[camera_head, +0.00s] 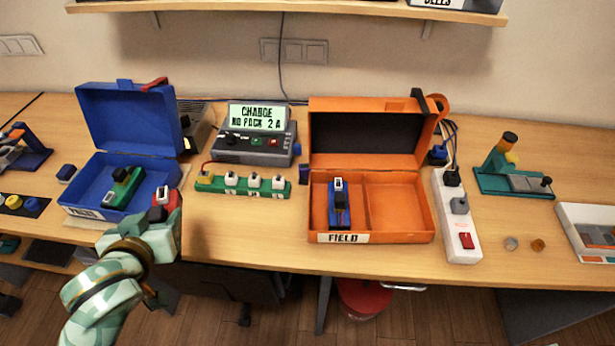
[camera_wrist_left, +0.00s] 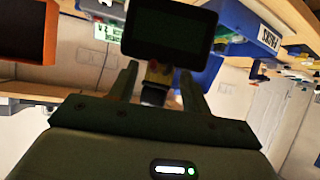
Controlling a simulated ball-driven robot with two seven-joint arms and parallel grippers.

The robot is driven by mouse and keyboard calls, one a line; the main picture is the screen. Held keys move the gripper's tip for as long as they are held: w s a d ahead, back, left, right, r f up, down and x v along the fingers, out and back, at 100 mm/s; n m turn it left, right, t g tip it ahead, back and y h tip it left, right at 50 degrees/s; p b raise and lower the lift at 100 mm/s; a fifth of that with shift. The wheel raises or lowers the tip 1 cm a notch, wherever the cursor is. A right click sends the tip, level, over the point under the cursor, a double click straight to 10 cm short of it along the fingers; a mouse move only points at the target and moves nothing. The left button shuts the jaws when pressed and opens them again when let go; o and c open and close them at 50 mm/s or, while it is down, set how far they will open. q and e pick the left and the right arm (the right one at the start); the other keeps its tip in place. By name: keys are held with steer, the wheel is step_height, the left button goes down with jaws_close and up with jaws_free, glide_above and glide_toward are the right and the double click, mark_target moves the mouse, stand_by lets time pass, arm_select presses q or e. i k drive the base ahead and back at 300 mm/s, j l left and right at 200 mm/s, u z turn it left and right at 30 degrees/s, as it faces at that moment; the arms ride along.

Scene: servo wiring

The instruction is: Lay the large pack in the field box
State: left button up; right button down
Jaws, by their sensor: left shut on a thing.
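My left gripper (camera_head: 163,218) is shut on a pack (camera_head: 166,197), which shows red with a pale connector. The gripper covers much of it. In the left wrist view the pack is a dark block (camera_wrist_left: 170,32) between the fingers of the left gripper (camera_wrist_left: 158,82). The pack is above the front right corner of the blue box. The orange field box (camera_head: 375,237), labelled FIELD, stands open to the right. A blue pack (camera_head: 339,208) lies in its left compartment, and its right compartment looks empty. My right gripper is not in view.
The blue box (camera_head: 128,120) is open and holds a green pack (camera_head: 123,187). A power strip (camera_head: 457,220) stands right of the field box.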

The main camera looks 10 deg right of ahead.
mark_target(393, 211)
steer(key=l+z, duration=0.35)
steer(key=l, duration=1.3)
